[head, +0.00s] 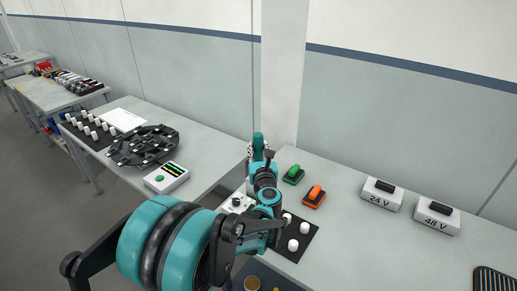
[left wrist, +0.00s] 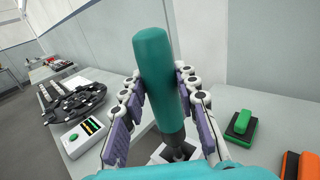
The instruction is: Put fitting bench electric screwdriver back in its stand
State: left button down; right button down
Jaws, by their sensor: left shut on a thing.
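The electric screwdriver is a teal cylinder with a dark lower end. In the left wrist view the screwdriver (left wrist: 156,65) stands nearly upright between the fingers of my left gripper (left wrist: 160,82), which is shut on it. In the head view the top of the screwdriver (head: 258,139) shows above my left gripper (head: 259,150). A white, box-like piece with a dark opening (left wrist: 158,157) lies below the screwdriver's dark end and may be the stand. Whether the tip touches or enters it is hidden. My right gripper is not in view.
A green switch (head: 293,173) and an orange switch (head: 315,195) sit right of the gripper. Power boxes marked 24 V (head: 381,193) and 48 V (head: 437,214) stand farther right. A black mat (head: 303,256) with white cylinders is in front. The bench between switches and boxes is clear.

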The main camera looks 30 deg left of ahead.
pick_arm(q)
jog(key=shift+f+b, duration=2.9)
jog(key=shift+f, duration=0.65)
jog(key=c, duration=1.1)
grip_release()
jog(key=shift+o, duration=0.2)
jog(key=v, duration=1.2)
